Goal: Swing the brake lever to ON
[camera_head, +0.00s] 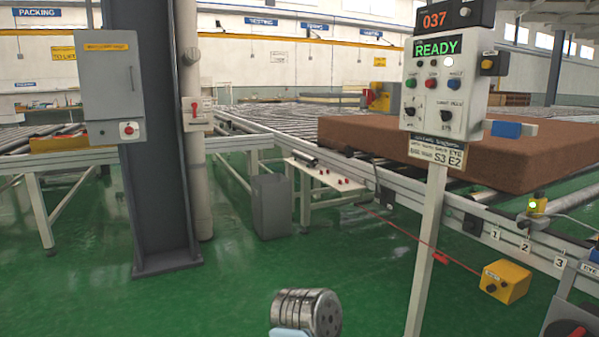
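I cannot make out any lever clearly labelled as the brake. A red-handled switch (195,108) is on a small light box on the pale pipe beside the dark column. A grey unit (570,305) with a dark round part and a red piece is cut off at the lower right edge; its labels are too small to read. A control panel (445,90) on a white post shows "037" and a green "READY", with several buttons and two knobs. A metallic cylindrical part of my own arm shows at the bottom centre. Neither gripper's fingers are in view.
A brown mattress (470,148) lies on the roller conveyor (420,190) at the right. A yellow box (505,281) stands on the green floor, with a red cord near it. A dark column (158,150) carries a grey cabinet (110,80). The floor in the centre foreground is clear.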

